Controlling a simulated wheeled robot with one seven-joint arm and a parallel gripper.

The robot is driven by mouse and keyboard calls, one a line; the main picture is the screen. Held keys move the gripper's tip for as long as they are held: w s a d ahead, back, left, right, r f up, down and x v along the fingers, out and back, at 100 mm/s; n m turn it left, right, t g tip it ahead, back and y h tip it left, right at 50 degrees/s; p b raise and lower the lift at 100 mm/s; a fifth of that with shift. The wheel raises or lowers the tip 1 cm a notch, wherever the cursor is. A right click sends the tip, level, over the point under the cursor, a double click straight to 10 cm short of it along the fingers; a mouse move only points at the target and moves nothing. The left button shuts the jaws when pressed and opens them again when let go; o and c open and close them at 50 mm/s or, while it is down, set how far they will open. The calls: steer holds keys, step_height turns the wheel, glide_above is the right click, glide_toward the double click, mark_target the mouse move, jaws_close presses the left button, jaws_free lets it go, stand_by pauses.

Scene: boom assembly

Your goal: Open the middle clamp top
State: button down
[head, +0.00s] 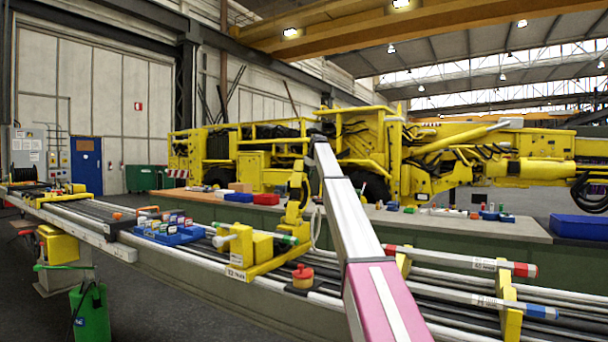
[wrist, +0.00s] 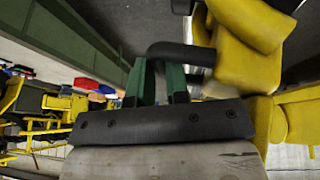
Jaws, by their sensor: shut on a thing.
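The middle clamp (head: 262,266) is a yellow block fixed across the boom, with a label on its front. Its yellow clamp top (head: 294,212) stands raised and steep above the base, close to my arm. In the wrist view the clamp top (wrist: 242,60) fills the upper right, with a bent black handle (wrist: 185,52) coming off it. My gripper (wrist: 157,82) has green fingers on either side of the handle's bent end and is shut on it. In the head view my arm crosses in front of the boom, and I cannot make out the fingers there.
A blue tray of small parts (head: 170,234) sits on the boom left of the clamp. A red-topped knob (head: 302,275) is just right of it. Red- and blue-ended rods (head: 470,262) lie further right. A workbench (head: 450,223) with bins runs behind.

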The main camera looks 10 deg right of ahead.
steer(key=shift+s+d+f, duration=0.25)
steer(key=shift+d+f, duration=0.6)
steer(key=shift+f, duration=0.15)
steer(key=c, duration=1.1)
jaws_free()
steer(key=shift+w+d, duration=0.1)
steer(key=v, duration=0.4)
steer(key=a+v, duration=0.1)
steer(key=v, duration=0.3)
steer(key=w+v, duration=0.1)
steer(key=v, duration=0.3)
steer(key=shift+w+a+r, duration=0.15)
steer(key=shift+a+r, duration=0.05)
steer(key=shift+r, duration=0.15)
